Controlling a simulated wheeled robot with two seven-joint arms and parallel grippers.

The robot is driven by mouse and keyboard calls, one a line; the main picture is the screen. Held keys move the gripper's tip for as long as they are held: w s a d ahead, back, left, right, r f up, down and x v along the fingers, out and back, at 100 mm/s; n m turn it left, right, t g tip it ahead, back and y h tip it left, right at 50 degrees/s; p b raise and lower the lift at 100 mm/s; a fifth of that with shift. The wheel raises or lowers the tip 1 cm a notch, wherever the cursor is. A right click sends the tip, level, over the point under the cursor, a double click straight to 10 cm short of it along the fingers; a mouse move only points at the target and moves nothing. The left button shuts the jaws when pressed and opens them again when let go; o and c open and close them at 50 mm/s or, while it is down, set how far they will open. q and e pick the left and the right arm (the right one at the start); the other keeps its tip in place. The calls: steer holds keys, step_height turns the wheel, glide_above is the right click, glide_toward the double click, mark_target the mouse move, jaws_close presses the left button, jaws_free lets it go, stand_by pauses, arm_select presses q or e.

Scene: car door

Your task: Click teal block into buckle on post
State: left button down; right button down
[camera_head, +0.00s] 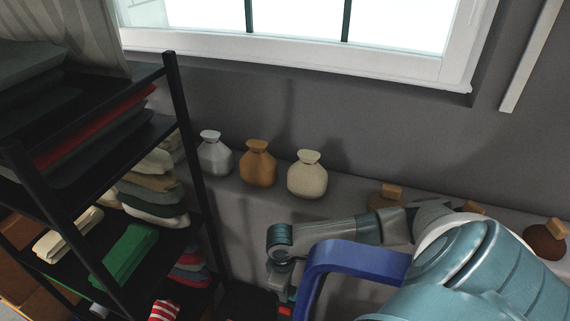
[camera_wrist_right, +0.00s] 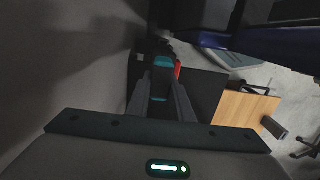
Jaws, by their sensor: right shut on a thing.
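My right gripper (camera_wrist_right: 161,88) is shut on the teal block (camera_wrist_right: 162,62), which shows between its fingertips in the right wrist view. A small red part (camera_wrist_right: 178,69) lies just right of the block; dark shapes surround it, and I cannot tell whether it belongs to the buckle or touches the block. In the head view my right arm reaches leftward, with the gripper (camera_head: 281,274) pointing down beside a dark blue curved frame. A red spot (camera_head: 286,310) shows below it. The buckle and post cannot be made out clearly. My left gripper is not in view.
The blue frame (camera_head: 352,257) stands close right of my gripper. A black shelf rack (camera_head: 186,120) with folded clothes is at the left. Vases (camera_head: 258,165) line the ledge under the window. A wooden surface (camera_wrist_right: 245,108) shows right in the wrist view.

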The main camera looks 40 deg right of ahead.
steer(key=shift+s+a+r+p, duration=0.1)
steer(key=shift+a+r+p, duration=0.15)
steer(key=shift+r+p, duration=0.7)
steer(key=shift+d+r, duration=0.1)
steer(key=shift+r, duration=1.25)
steer(key=shift+f+b, duration=0.9)
steer(key=shift+f, duration=1.2)
stand_by(0.8)
